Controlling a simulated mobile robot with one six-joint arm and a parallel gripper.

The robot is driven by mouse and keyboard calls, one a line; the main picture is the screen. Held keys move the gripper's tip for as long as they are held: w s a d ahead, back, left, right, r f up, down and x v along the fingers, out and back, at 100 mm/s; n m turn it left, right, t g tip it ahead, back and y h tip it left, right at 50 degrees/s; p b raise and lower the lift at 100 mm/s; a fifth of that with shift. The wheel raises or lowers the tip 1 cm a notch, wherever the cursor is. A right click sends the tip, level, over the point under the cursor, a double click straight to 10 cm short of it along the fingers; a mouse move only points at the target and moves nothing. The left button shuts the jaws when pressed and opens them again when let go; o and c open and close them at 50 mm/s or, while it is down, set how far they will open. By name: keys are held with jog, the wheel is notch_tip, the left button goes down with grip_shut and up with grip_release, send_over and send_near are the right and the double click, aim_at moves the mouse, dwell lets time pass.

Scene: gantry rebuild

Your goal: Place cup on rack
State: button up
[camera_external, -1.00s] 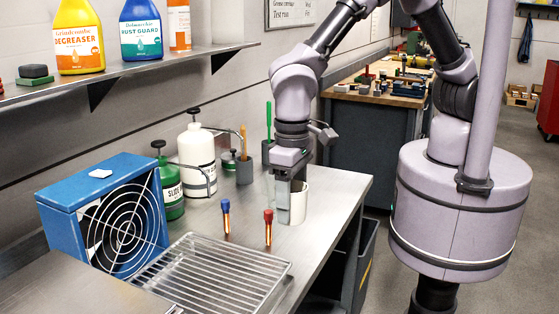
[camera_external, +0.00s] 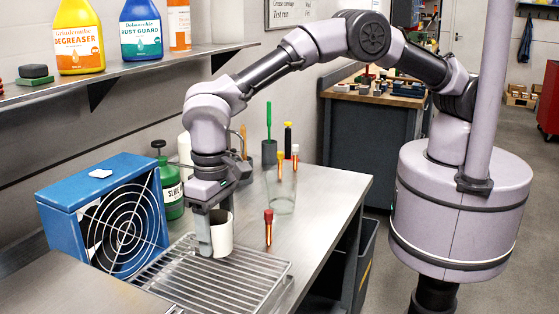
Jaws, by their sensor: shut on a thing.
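The white cup (camera_external: 223,235) is upright in my gripper (camera_external: 208,238). One grey finger shows against its left side; the other is mostly hidden. The gripper is shut on the cup. The cup is over the back part of the wire rack (camera_external: 215,287), which lies on the steel bench. I cannot tell whether the cup's base touches the rack's bars or is just above them.
A blue fan (camera_external: 110,215) stands left of the rack, with a green bottle (camera_external: 172,190) behind. A red-capped tube (camera_external: 268,228) stands right of the cup. The rack's front is bare.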

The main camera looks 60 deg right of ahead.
aim_at(216, 249)
jog(key=shift+w+a+f+b, duration=0.1)
jog(key=shift+f+b, duration=0.1)
jog(key=shift+f, duration=0.7)
jog(key=shift+w+a+f+b, duration=0.1)
jog(key=shift+f+b, duration=0.1)
jog(key=shift+f, duration=0.65)
jog(key=shift+s+d+f, duration=0.1)
jog(key=o, duration=1.4)
